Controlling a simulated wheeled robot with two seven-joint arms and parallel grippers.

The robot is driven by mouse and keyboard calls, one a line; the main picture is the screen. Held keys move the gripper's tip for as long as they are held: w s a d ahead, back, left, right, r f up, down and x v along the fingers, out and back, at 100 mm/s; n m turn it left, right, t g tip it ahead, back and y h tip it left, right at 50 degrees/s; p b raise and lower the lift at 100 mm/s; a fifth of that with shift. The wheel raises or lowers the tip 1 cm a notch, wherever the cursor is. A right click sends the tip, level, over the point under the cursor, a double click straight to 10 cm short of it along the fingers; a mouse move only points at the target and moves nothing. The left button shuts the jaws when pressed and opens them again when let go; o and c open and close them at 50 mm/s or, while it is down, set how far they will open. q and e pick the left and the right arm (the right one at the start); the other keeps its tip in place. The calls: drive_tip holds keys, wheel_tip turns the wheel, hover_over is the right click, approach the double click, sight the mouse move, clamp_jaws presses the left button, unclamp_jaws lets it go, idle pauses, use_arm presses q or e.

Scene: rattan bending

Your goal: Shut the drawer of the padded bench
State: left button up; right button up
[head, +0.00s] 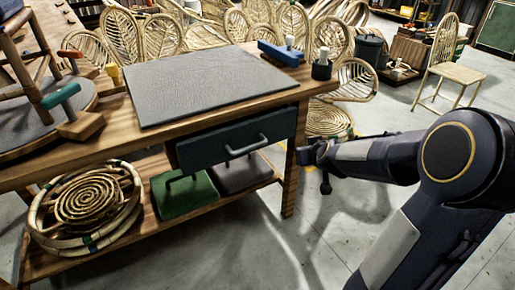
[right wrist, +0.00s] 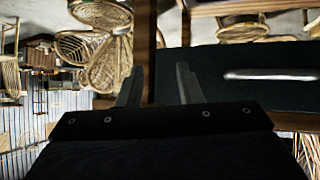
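The padded bench is a wooden workbench with a grey pad (head: 210,82) on its top. Its drawer (head: 215,148) has a dark front and a grey bar handle (head: 245,147), and hangs under the top towards the right end. How far the front stands out is hard to tell. My right gripper (head: 318,160) is just right of the drawer and the bench's right front leg. In the right wrist view, its two fingers (right wrist: 159,85) are apart with nothing between them. The dark drawer front (right wrist: 207,70) and pale handle (right wrist: 270,75) lie to their right. My left gripper is out of view.
A green box (head: 183,194) and a coiled rattan bundle (head: 88,200) sit on the lower shelf. A blue tool (head: 281,53) and a dark pot (head: 322,69) stand on the top. Rattan chairs crowd behind; the floor in front is clear.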

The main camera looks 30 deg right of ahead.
drive_tip(key=w+a+f+n+t+b, duration=0.1)
drive_tip(key=w+a+n+t, duration=0.35)
drive_tip(key=n, duration=0.75)
drive_tip(key=n+y+b, duration=0.1)
drive_tip(key=n+y, duration=0.3)
drive_tip(key=n, duration=0.5)
approach(251, 148)
drive_tip(key=f+x, duration=0.1)
drive_tip(key=x, duration=0.2)
drive_tip(key=shift+t, duration=0.45)
drive_tip(key=b+x, duration=0.2)
drive_tip(key=x, duration=0.5)
drive_tip(key=shift+w+r, duration=0.1)
drive_tip(key=shift+w, duration=0.15)
clamp_jaws()
